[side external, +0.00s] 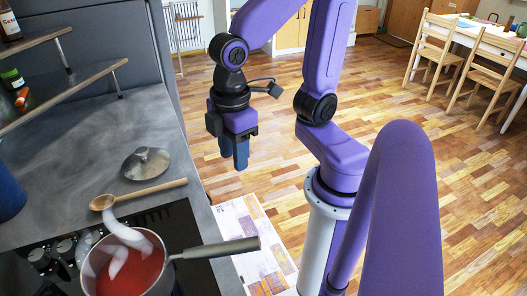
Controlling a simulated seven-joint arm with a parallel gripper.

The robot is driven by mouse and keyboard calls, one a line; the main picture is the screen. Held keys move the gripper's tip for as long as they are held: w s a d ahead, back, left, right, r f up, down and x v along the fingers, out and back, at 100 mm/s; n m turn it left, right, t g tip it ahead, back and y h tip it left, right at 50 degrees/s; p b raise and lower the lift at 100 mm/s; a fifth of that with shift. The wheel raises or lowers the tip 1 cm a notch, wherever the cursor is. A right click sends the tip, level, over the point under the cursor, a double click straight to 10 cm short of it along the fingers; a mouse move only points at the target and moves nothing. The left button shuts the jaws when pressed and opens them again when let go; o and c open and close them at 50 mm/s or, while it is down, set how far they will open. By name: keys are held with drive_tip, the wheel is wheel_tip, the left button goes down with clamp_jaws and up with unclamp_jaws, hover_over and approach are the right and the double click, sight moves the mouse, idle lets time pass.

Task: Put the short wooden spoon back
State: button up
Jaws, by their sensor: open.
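A wooden spoon (150,193) lies on the grey counter (95,180), its bowl to the left and its handle pointing right, between a metal lid and the hob. Only one wooden spoon shows, so I cannot compare its length with another. My gripper (241,164) hangs in the air to the upper right of the spoon, fingers pointing down, apart from it. It is open and I see nothing held in it. A dark blue container (9,195) is cut off at the left edge; its contents are not visible.
The lid (146,163) lies behind the spoon. Shelves (70,91) with bottles overhang the counter's left side.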

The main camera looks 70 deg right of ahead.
drive_tip(key=s+d+f, duration=0.1)
drive_tip(key=s+d, duration=0.2)
drive_tip(key=s, duration=0.2)
drive_tip(key=shift+d+f+n, duration=0.2)
drive_tip(key=shift+f+n, duration=0.1)
